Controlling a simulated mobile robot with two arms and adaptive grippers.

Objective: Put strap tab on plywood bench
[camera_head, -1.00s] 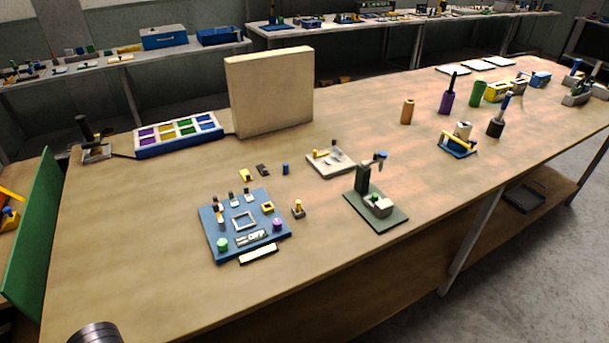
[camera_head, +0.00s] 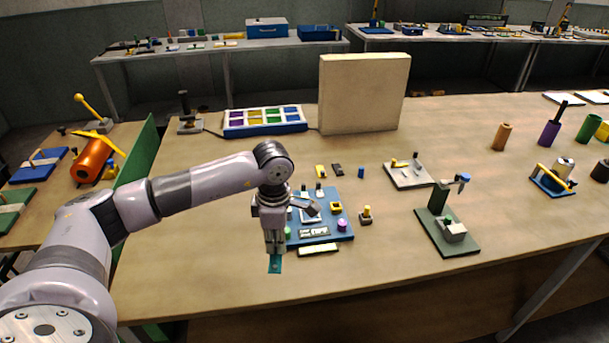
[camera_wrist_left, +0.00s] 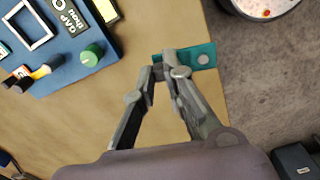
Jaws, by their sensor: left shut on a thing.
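The strap tab is a small flat teal strip (camera_head: 275,264) with a pale round spot at one end. My left gripper (camera_head: 275,248) points down over the front part of the plywood bench (camera_head: 190,285) and is shut on the strip. In the left wrist view the strip (camera_wrist_left: 205,57) sticks out to the right of the fingertips (camera_wrist_left: 166,72), near the bench edge. I cannot tell whether it touches the bench top. My right gripper is not in view.
A blue board (camera_head: 335,230) with a green knob, a purple knob and small parts lies just right of the gripper. A dark green press-like fixture (camera_head: 440,235) stands further right. Bare bench lies to the left and in front.

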